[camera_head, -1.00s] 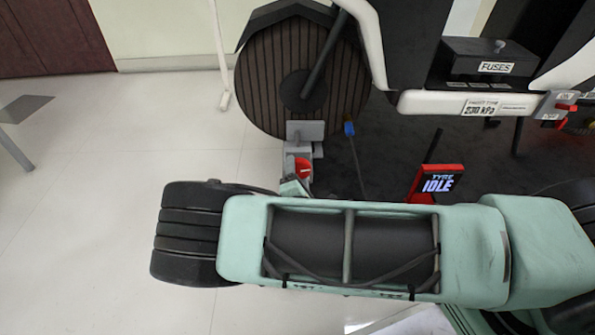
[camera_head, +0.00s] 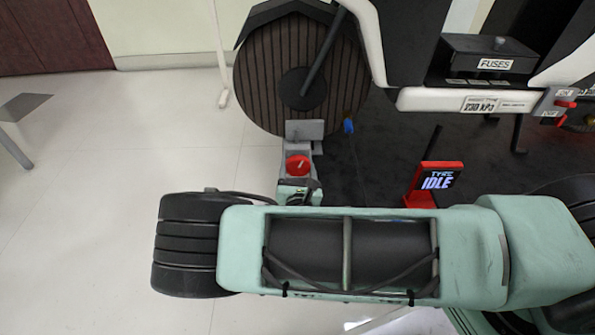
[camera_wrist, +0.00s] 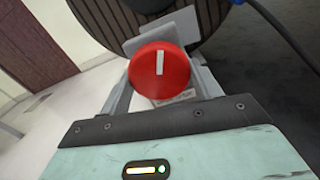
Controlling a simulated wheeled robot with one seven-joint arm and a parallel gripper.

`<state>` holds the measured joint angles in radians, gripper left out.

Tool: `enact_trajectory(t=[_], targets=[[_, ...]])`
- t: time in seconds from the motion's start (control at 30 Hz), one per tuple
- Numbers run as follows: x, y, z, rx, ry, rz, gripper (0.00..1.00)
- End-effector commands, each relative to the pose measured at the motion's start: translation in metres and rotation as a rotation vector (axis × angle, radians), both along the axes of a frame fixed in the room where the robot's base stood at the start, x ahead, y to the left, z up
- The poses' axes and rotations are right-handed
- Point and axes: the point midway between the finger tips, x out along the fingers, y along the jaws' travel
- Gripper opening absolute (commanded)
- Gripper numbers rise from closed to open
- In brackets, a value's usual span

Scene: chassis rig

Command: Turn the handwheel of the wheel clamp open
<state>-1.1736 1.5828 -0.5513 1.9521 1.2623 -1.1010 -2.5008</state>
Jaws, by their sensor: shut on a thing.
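The red round handwheel (camera_head: 297,166) sits on the grey wheel clamp (camera_head: 304,131) at the foot of the big dark wheel (camera_head: 262,75). In the wrist view the handwheel (camera_wrist: 160,72) faces me, its white mark nearly upright in the picture. My gripper (camera_head: 298,179) is at the handwheel, on its near side, and is shut on it. Its mint-green body with a dark edge fills the bottom of the wrist view. The fingertips' contact with the rim is mostly hidden.
A red tyre display reading IDLE (camera_head: 437,180) stands to the right. A blue-tipped hose (camera_head: 349,127) hangs beside the wheel. A fuse box (camera_head: 488,60) and white chassis bar (camera_head: 440,100) are at upper right.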

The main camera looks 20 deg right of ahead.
Motion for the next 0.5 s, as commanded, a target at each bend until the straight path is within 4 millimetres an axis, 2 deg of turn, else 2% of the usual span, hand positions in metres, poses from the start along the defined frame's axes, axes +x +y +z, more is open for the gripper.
enact_trajectory(t=[0.2, 0.5], targets=[[-0.0013, -0.0005, -0.0022, -0.173, 0.06, 0.001, 0.4], [-0.0016, -0.0011, -0.0018, -0.338, 0.113, 0.0, 0.4]])
